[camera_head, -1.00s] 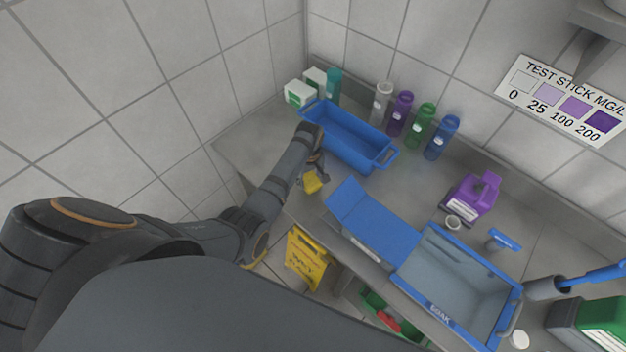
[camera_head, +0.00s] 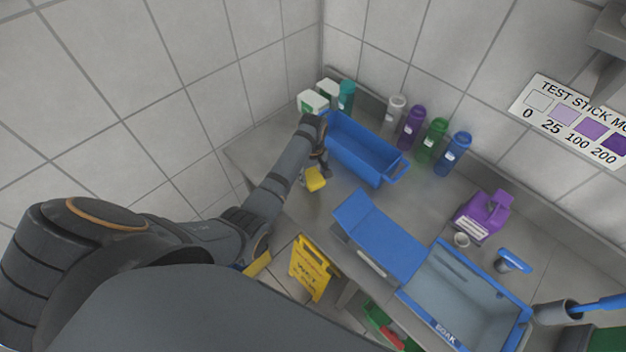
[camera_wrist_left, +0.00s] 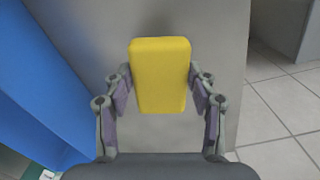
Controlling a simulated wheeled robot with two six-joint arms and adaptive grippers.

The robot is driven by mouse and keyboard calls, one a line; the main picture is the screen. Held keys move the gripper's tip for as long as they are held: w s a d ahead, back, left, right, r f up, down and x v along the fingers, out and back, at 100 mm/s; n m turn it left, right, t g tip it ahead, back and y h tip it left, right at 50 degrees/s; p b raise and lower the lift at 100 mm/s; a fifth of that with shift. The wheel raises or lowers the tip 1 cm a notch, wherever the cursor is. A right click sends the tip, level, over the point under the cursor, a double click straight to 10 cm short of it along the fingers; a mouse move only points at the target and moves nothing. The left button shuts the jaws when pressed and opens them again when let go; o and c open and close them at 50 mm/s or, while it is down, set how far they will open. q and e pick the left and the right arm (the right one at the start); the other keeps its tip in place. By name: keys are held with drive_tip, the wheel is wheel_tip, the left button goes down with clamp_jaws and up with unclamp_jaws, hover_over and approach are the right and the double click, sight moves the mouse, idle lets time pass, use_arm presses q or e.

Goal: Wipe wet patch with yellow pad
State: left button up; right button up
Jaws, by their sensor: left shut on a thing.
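The yellow pad (camera_head: 316,180) is a small block at the left part of the grey bench (camera_head: 268,148), in front of the blue tray. My left gripper (camera_head: 314,172) is shut on the pad. In the left wrist view the pad (camera_wrist_left: 160,75) sits between the two fingers of the left gripper (camera_wrist_left: 160,100), with the grey bench surface behind it. I cannot tell whether the pad touches the bench. No wet patch can be made out in either view. My right gripper is not in view.
The blue tray (camera_head: 364,150) stands close beside the left gripper, with white boxes and several bottles behind. An open blue-lidded bin (camera_head: 465,290) and a purple jug (camera_head: 484,214) are to the right. A yellow floor sign (camera_head: 313,267) stands below the bench edge.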

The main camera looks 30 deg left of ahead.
use_arm(q)
drive_tip(key=shift+r, duration=0.65)
drive_tip(key=shift+r, duration=1.5)
